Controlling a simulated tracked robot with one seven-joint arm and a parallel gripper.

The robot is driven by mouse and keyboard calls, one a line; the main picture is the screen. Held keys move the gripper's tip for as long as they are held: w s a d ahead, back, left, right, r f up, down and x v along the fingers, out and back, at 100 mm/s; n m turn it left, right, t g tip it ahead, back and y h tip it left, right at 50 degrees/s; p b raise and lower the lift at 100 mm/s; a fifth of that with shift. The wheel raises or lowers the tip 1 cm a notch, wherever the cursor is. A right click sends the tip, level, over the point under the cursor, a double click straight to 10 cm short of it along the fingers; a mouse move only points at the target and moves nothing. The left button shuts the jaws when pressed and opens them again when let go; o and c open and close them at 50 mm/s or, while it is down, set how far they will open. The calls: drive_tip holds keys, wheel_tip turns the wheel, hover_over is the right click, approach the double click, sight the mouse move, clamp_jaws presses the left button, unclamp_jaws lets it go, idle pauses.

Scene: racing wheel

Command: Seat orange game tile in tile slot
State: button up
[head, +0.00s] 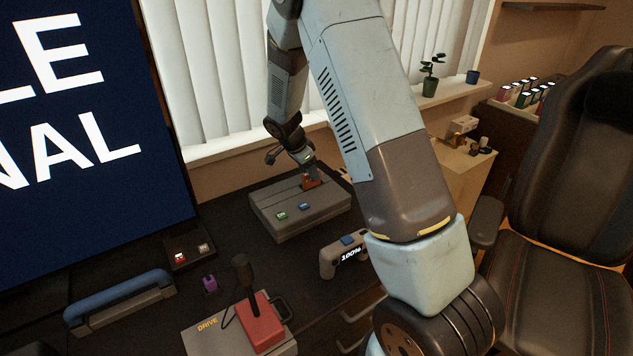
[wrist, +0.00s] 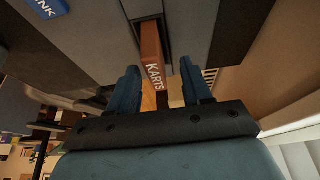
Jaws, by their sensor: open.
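The orange game tile (head: 311,183) stands in the dark tile slot of the grey console (head: 285,228), toward its back right. In the wrist view, the tile (wrist: 152,50) shows its "KARTS" label, with the dark slot edges (wrist: 137,30) around its far part. I cannot tell how deep it sits. My gripper (head: 304,160) is just above the tile in the head view. In the wrist view, my gripper (wrist: 159,82) is open, one finger on each side of the tile's near end, with gaps between.
A joystick on a red base (head: 259,322), a blue-handled bar (head: 118,296) and a large screen (head: 80,130) are to the left. A black chair (head: 570,200) stands right.

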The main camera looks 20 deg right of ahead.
drive_tip(key=shift+x, duration=1.15)
clamp_jaws()
